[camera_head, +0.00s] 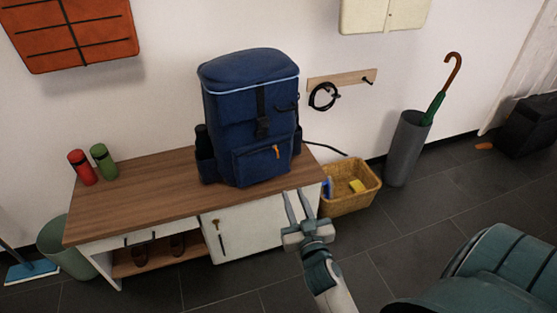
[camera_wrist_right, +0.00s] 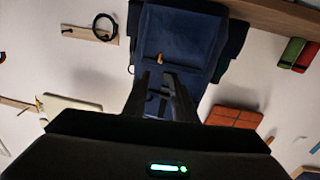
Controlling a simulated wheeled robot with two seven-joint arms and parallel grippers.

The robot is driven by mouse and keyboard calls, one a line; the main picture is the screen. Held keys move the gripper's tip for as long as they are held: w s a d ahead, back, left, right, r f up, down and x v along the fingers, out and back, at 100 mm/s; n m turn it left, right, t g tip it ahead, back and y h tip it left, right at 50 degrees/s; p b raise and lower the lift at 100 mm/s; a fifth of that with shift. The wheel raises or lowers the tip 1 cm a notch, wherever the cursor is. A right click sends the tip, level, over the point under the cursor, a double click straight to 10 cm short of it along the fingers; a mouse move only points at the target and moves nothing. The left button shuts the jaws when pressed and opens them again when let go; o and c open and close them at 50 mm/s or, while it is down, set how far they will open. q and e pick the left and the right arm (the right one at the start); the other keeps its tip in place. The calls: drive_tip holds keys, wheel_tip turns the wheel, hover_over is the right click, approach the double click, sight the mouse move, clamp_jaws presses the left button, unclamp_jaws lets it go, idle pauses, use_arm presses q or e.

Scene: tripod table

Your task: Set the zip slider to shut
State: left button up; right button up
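A blue backpack (camera_head: 235,115) stands upright on a wooden-topped bench (camera_head: 140,190). A small orange zip pull (camera_head: 277,152) hangs on its front pocket, towards the right; how far the zip is closed is too small to tell. In the right wrist view the backpack (camera_wrist_right: 182,35) appears upside down, with the orange pull (camera_wrist_right: 160,57) just beyond the fingertips. My right gripper (camera_head: 294,193) is open and empty, below the pull and apart from the backpack; its fingers (camera_wrist_right: 157,76) also show in the wrist view. My left gripper is not in view.
A wicker basket (camera_head: 350,203) is on the floor right of the bench. A grey umbrella stand (camera_head: 406,150) is further right. A black loop (camera_head: 322,97) hangs on a wall rail.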

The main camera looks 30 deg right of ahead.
sight(278, 156)
drive_tip(key=shift+w, duration=0.1)
drive_tip(key=x, duration=1.7)
drive_tip(key=shift+d+b, duration=0.1)
drive_tip(key=shift+b, duration=0.2)
clamp_jaws()
idle(0.8)
